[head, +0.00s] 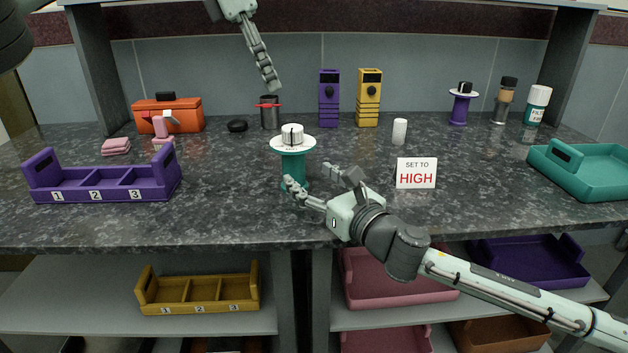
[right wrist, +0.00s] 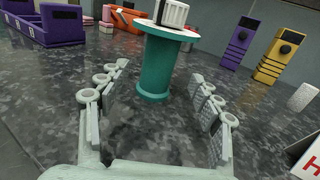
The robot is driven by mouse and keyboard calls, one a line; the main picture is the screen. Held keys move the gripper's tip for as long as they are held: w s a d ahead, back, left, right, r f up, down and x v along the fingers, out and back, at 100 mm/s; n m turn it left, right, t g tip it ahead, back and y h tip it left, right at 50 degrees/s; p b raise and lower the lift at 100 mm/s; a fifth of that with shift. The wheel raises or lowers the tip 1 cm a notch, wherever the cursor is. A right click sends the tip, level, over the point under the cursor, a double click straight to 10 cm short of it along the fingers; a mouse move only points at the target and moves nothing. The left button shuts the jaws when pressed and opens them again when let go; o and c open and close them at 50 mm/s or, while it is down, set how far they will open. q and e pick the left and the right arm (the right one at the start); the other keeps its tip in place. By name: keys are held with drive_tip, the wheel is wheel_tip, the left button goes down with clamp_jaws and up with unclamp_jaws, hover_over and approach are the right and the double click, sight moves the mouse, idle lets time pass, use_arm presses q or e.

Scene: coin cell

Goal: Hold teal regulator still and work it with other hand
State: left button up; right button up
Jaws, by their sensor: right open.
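The teal regulator (head: 293,165) stands upright on the dark counter, with a white disc and a white knob (head: 292,135) on top. In the right wrist view the teal regulator (right wrist: 157,68) stands ahead, between the lines of the two fingers. My right gripper (head: 318,177) is open and empty, low beside the regulator's stem, with its fingers spread; in the right wrist view (right wrist: 155,105) bare counter shows between them. My left gripper (head: 270,82) hangs high behind the regulator, above a dark canister; its finger opening is unclear. A sign (head: 416,173) reads "SET TO HIGH".
A purple three-slot tray (head: 103,190) is at left, an orange toolbox (head: 170,115) behind it. Purple (head: 329,98) and yellow (head: 369,98) devices stand at the back. A white cylinder (head: 399,131) is right of the regulator. A teal tray (head: 580,170) is at far right.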

sight(300, 169)
drive_tip(key=x, duration=0.6)
drive_tip(key=shift+w+a, duration=0.25)
drive_tip(key=shift+w, duration=0.1)
drive_tip(key=shift+c, duration=0.3)
drive_tip(key=c, duration=1.4)
